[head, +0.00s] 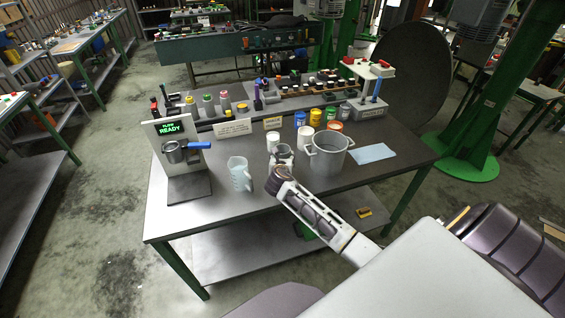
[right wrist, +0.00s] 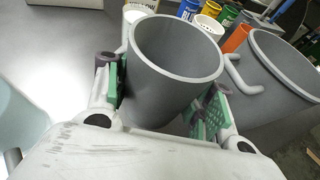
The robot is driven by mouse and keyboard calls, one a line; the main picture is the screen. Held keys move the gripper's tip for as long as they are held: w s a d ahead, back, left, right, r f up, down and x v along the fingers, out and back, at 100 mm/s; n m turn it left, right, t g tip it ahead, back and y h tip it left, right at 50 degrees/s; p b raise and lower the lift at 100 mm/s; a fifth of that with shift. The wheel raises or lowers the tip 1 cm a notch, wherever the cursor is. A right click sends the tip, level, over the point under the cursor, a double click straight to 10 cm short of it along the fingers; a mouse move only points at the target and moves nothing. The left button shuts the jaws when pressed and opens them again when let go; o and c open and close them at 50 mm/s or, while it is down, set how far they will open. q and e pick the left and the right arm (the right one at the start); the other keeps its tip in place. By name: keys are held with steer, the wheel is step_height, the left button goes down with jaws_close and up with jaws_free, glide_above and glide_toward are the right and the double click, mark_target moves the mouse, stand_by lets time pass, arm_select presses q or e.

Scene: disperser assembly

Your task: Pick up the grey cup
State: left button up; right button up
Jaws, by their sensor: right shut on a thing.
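The grey cup (head: 285,152) is at the front middle of the workbench in the head view, partly hidden by my right gripper (head: 282,163). In the right wrist view the grey cup (right wrist: 176,75) fills the middle, its open mouth facing the camera and its inside empty. The green-padded fingers of my right gripper (right wrist: 163,98) are on either side of the cup and shut on it. I cannot tell whether the cup's base touches the bench. My left gripper is not in view.
A large grey pot (head: 328,157) with handles stands close right of the cup. A clear measuring jug (head: 239,174) stands to the left, and a white cup (head: 273,140) behind. The dispenser (head: 172,140) showing READY is further left. Blue (head: 315,117) and other coloured jars stand behind.

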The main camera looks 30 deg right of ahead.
steer(key=shift+r, duration=0.85)
steer(key=shift+w+r, duration=0.1)
steer(key=shift+r, duration=0.1)
